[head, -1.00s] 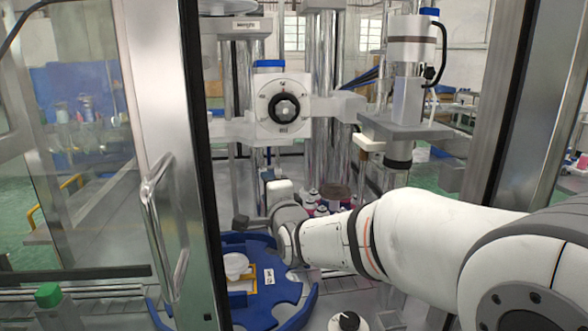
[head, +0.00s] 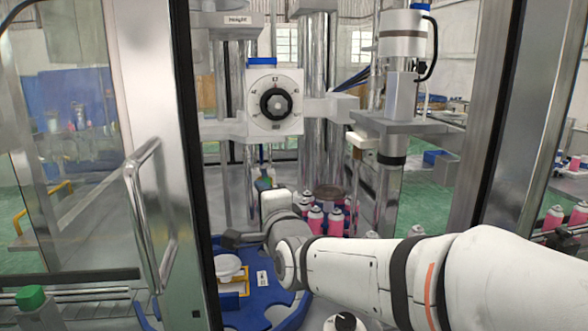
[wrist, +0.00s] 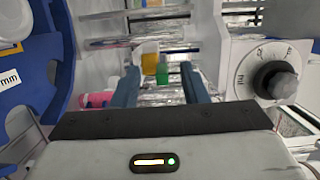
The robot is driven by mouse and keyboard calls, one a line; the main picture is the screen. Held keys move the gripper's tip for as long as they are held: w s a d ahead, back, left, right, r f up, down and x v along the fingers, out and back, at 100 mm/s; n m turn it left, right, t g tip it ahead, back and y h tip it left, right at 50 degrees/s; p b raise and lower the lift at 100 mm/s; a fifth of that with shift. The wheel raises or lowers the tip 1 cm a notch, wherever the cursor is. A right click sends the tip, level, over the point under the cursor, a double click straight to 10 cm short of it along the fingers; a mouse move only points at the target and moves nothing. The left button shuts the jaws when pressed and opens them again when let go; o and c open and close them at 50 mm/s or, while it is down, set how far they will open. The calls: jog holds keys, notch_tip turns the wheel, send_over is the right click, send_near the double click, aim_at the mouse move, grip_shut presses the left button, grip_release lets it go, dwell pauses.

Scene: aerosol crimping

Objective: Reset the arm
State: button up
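My white arm reaches in from the lower right of the head view, through the open machine doorway. My gripper (head: 230,239) is at its far end, above the blue star wheel (head: 272,299), and its fingers are hard to make out there. In the wrist view my gripper (wrist: 161,84) shows two blue-grey fingers spread apart. I see nothing held between them; small yellow and green items show in the gap, seemingly farther back.
A dial (head: 277,102) on a white block faces the doorway; it also shows in the wrist view (wrist: 276,79). Several pink cans (head: 336,221) stand behind my arm. A metal door handle (head: 150,220) and frame stand left. A black knob (head: 345,322) is below my arm.

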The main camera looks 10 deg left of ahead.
jog(key=s+d+f+n+g+h+p, duration=0.1)
jog(key=s+d+f+n+g+h, duration=0.15)
jog(key=d+f, duration=0.35)
jog(key=s+d+f+n+g+h+p, duration=0.1)
jog(key=s+d+f+n+g+h, duration=0.15)
jog(key=d, duration=0.55)
jog(key=s+d+f+n+g+h, duration=0.1)
jog(key=s+d+f+n+g, duration=0.2)
jog(key=s+d, duration=0.3)
jog(key=s+d+f+n+g+h+p, duration=0.1)
jog(key=s+d+f+n+g+h, duration=0.1)
jog(key=s+d+f+n+g, duration=0.2)
jog(key=s+d+f+g, duration=0.1)
jog(key=s+d, duration=0.2)
jog(key=s, duration=0.4)
jog(key=shift+d+f, duration=0.15)
jog(key=shift+f, duration=0.25)
